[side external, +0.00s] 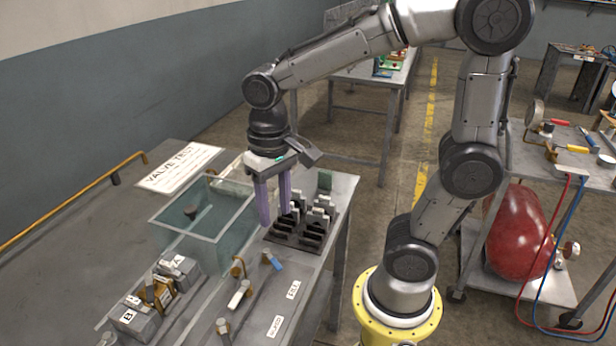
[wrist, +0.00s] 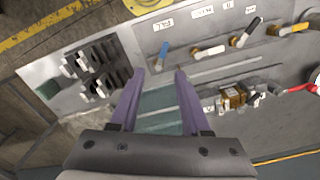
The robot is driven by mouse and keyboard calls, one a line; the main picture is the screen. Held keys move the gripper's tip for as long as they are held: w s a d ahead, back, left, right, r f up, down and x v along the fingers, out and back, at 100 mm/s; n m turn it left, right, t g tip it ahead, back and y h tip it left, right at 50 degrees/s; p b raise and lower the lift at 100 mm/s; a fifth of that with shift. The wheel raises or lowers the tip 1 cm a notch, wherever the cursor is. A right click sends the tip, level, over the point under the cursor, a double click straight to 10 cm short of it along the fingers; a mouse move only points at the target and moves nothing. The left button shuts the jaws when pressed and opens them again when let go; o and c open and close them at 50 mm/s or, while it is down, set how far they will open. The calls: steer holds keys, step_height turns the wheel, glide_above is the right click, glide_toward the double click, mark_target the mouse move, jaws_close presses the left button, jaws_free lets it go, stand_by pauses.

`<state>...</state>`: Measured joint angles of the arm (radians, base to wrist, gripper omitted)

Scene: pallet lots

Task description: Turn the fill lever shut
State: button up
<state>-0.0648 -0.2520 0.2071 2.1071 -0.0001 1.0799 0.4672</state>
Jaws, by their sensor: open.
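The fill lever (side external: 273,262) has a blue handle and sits on the bench near the label "FILL" (side external: 293,290). In the wrist view the blue lever (wrist: 164,53) lies just beyond my fingertips, crosswise to the row of valves. My gripper (side external: 274,217) has purple fingers pointing down, spread apart and empty, above the bench between the glass tank and the black rack. In the wrist view, my gripper (wrist: 160,72) has the blue lever ahead of the gap between its fingertips, not between the fingers. A cream-handled lever (side external: 239,293) is the neighbouring one, lying along the row.
The open glass tank (side external: 215,238) stands beside my fingers. A black slotted rack (side external: 285,238) holding upright pieces is close on the other side. Small blocks with letter labels (side external: 140,318) sit nearer the camera. Further levers (wrist: 246,32) continue along the row.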

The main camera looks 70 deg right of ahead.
steer(key=s+d+r+m+t, duration=0.1)
steer(key=s+r+m+t, duration=0.2)
steer(key=s+r, duration=0.3)
steer(key=shift+r+t, duration=0.5)
steer(key=shift+t, duration=0.3)
steer(key=g, duration=0.5)
glide_toward(276, 263)
steer(key=shift+n, duration=0.3)
step_height(276, 263, down, 8)
steer(key=shift+s+r, duration=0.15)
steer(key=shift+r, duration=0.05)
jaws_close()
